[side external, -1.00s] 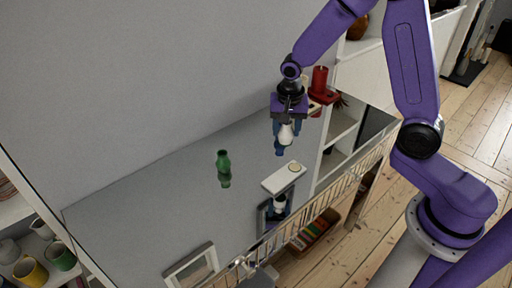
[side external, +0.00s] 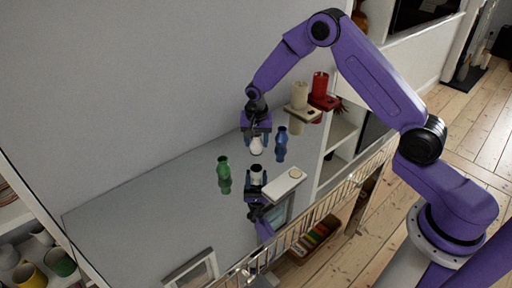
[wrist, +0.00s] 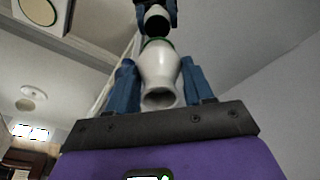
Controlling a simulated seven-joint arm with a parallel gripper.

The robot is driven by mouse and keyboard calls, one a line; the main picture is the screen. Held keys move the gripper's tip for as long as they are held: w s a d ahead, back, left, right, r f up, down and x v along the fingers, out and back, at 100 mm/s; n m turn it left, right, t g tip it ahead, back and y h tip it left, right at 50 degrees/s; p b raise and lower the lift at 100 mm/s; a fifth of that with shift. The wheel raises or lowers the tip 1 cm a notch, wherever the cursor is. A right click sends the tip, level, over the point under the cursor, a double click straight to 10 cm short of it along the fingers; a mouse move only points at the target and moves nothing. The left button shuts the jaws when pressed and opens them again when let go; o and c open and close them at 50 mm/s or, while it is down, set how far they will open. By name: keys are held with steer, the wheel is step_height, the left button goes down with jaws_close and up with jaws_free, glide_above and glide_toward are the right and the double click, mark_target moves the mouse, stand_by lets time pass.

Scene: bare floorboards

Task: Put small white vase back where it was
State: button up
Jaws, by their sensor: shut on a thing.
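The small white vase (side external: 256,146) hangs in my gripper (side external: 256,135), above a glossy, mirror-like surface (side external: 150,205). Its reflection shows below it, with a visible gap between them in the side view. In the wrist view the white vase (wrist: 159,74) sits between my blue fingers, which are shut on it. A green vase (side external: 223,166) stands to the left of the held vase. A blue vase (side external: 281,145) stands close by on the right, with its lower part reflected.
A grey wall (side external: 130,90) rises behind. The surface's left part is clear.

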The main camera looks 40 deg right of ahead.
mark_target(256, 148)
steer(key=shift+w+f, duration=0.15)
steer(key=shift+f, duration=1.55)
steer(key=shift+f, duration=0.1)
steer(key=o, duration=1.2)
steer(key=shift+c, duration=0.2)
steer(key=r, duration=0.7)
steer(key=s+a+r, duration=0.1)
steer(key=r, duration=0.3)
steer(key=shift+s+a+r, duration=0.1)
steer(key=shift+r, duration=0.15)
steer(key=shift+s+r, duration=0.1)
steer(key=shift+r, duration=0.2)
